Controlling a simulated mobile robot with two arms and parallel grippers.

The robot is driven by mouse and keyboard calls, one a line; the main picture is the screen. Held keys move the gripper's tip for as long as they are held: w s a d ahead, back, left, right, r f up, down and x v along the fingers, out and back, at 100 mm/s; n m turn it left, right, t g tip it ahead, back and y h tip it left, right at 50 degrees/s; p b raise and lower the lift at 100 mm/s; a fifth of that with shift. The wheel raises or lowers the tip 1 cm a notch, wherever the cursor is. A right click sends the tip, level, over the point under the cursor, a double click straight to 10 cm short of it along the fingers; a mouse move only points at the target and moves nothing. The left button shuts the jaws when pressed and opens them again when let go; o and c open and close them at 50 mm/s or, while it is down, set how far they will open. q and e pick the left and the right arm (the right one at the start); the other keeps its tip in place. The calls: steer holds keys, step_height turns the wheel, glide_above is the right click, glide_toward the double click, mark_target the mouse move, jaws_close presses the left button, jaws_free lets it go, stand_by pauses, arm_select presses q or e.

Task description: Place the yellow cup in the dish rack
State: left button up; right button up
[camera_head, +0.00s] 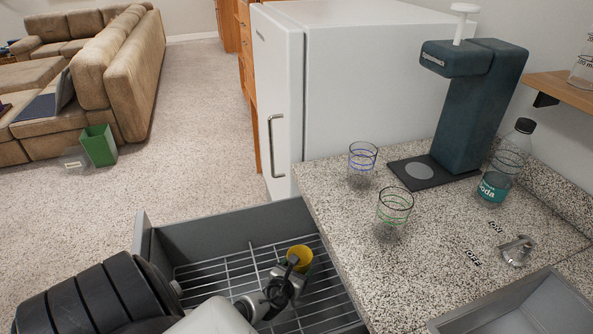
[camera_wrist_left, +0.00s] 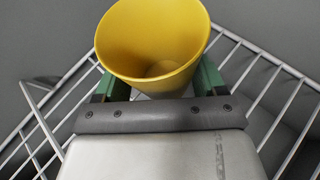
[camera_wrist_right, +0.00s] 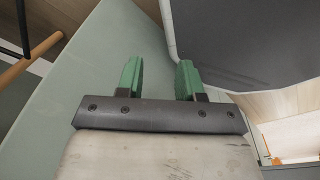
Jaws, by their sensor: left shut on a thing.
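The yellow cup (camera_head: 300,257) is upright, low over the wire dish rack (camera_head: 212,270) in the pulled-out grey drawer. My left gripper (camera_head: 284,275) is shut on the cup. In the left wrist view the cup (camera_wrist_left: 155,40) sits between the green fingers (camera_wrist_left: 157,84), its open mouth facing the camera, with rack wires (camera_wrist_left: 270,88) around and below it. Whether its base touches the wires is hidden. My right gripper (camera_wrist_right: 160,80) shows only in its own wrist view, its green fingers apart with nothing between them.
Two clear glasses with coloured rings (camera_head: 362,160) (camera_head: 394,210) stand on the speckled counter (camera_head: 340,230) right of the drawer. A soda machine (camera_head: 470,110) and a soda bottle (camera_head: 500,175) are behind. A white fridge (camera_head: 360,80) stands beyond the drawer. Carpet lies left.

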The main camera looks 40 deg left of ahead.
arm_select(q)
steer(key=shift+f+b, duration=0.25)
steer(key=shift+b, duration=0.05)
steer(key=o, duration=0.9)
steer(key=shift+r, duration=0.1)
steer(key=shift+o, duration=0.2)
arm_select(e)
steer(key=shift+s+a+f, duration=0.15)
steer(key=shift+s, duration=0.25)
steer(key=shift+s+a+f, duration=0.1)
steer(key=shift+s+a, duration=0.05)
steer(key=shift+s, duration=0.25)
arm_select(q)
steer(key=shift+s+d+r+p, duration=0.1)
steer(key=shift+s+r+p, duration=0.1)
steer(key=shift+r+p, duration=0.35)
steer(key=p+v, duration=0.3)
steer(key=v, duration=0.3)
steer(key=shift+s+f, duration=0.1)
steer(key=shift+s, duration=0.2)
steer(key=shift+s+d, duration=0.15)
steer(key=shift+s, duration=0.05)
arm_select(e)
steer(key=r, duration=0.4)
steer(key=shift+w+d, duration=0.25)
